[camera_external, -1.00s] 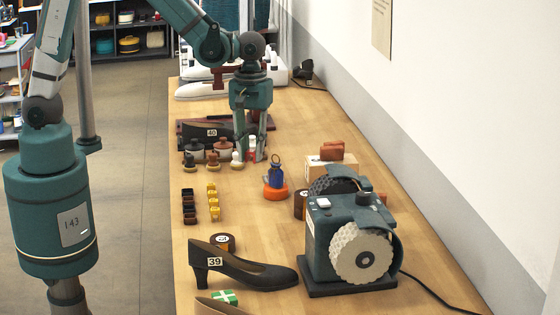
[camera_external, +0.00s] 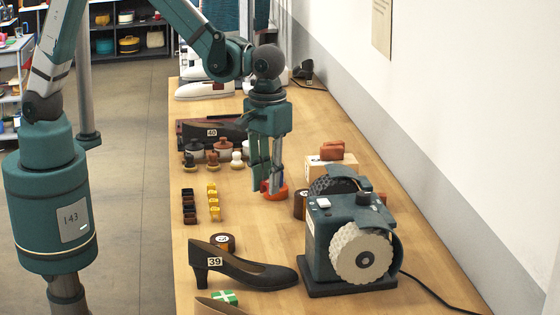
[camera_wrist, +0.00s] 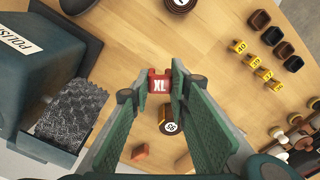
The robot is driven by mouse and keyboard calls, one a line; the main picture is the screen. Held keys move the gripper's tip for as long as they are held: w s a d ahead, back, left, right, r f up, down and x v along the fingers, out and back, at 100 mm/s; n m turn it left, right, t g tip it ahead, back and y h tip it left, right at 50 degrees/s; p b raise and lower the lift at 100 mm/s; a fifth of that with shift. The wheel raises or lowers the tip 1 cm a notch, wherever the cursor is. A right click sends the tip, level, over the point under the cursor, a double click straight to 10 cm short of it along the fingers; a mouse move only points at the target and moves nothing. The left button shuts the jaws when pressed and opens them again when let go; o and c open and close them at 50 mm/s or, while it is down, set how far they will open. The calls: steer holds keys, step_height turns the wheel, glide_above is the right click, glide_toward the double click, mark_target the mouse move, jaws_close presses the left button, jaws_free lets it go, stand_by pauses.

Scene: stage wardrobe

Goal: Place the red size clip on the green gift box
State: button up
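The red size clip (camera_wrist: 160,84), marked XL, sits between the two fingertips of my gripper (camera_wrist: 161,88) in the wrist view. Both fingertips touch its sides, and my gripper is shut on it. In the external view my gripper (camera_external: 273,188) points down over the middle of the table, in front of the orange disc, and mostly hides the clip.
A teal polishing machine (camera_external: 330,240) stands to the right. A black shoe (camera_external: 240,266) marked 39 lies just behind the box, with a brown tin (camera_external: 224,242) beyond it. Yellow clips (camera_external: 213,203) stand in a row at left.

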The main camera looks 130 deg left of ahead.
steer(key=w+d+m, duration=0.2)
steer(key=w+d, duration=0.2)
steer(key=d, duration=0.6)
steer(key=w+d+r+m+p, duration=0.1)
steer(key=w+d, duration=0.3)
steer(key=d, duration=0.7)
steer(key=w+d+m, duration=0.4)
steer(key=d, duration=0.7)
steer(key=shift+w+d+r+p, duration=0.2)
steer(key=shift+w+d+p, duration=0.1)
steer(key=shift+p, duration=0.1)
glide_above(224, 296)
steer(key=shift+f, duration=3.15)
steer(key=shift+f, duration=1.85)
steer(key=shift+f, duration=0.25)
